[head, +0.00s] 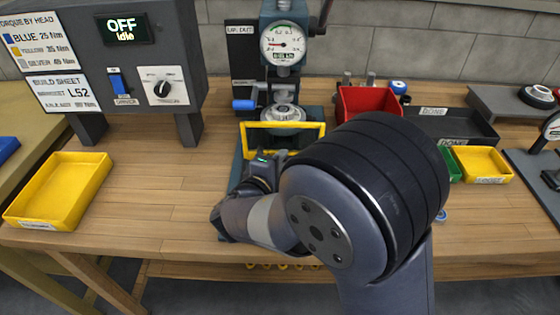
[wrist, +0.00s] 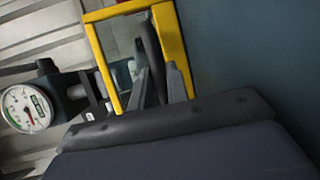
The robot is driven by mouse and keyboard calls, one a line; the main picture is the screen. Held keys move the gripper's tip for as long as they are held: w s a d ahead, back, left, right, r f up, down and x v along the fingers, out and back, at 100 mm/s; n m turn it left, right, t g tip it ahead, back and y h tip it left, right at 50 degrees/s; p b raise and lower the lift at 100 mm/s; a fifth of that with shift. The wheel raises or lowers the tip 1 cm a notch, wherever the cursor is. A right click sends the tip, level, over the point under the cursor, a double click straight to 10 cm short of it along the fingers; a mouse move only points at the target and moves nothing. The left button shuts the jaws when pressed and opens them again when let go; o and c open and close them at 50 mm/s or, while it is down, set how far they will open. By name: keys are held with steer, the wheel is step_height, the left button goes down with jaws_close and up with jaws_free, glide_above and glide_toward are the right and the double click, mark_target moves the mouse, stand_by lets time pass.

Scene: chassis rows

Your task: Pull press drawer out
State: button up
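The press (head: 284,85) stands at the back middle of the bench, with a round dial gauge (head: 283,44) on its upper part. A yellow rectangular frame (head: 310,127) is at its front, below a round metal table; it also shows in the wrist view (wrist: 176,45). I cannot clearly make out the drawer itself. My gripper (head: 265,158) is close in front of the yellow frame. In the wrist view its two grey fingers (wrist: 158,72) stand apart, seen against the frame's opening. A dark bar shows between them; I cannot tell whether they touch it.
A control box (head: 85,60) reading OFF Idle stands at the left, with a yellow tray (head: 62,190) in front. A red bin (head: 350,100), a dark tray (head: 440,124) and a yellow tray (head: 482,163) are at the right.

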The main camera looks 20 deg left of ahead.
jaws_close()
steer(key=shift+s, duration=0.15)
steer(key=shift+s+f, duration=0.1)
steer(key=shift+s, duration=0.2)
steer(key=s+d+b, duration=0.1)
steer(key=s, duration=0.5)
steer(key=s+d+b, duration=0.2)
steer(key=s, duration=0.4)
steer(key=s+d+b, duration=0.1)
steer(key=s+b, duration=0.1)
steer(key=s, duration=0.4)
steer(key=shift+d, duration=0.3)
steer(key=o, duration=0.5)
jaws_free()
steer(key=p+v, duration=0.1)
steer(key=v, duration=1)
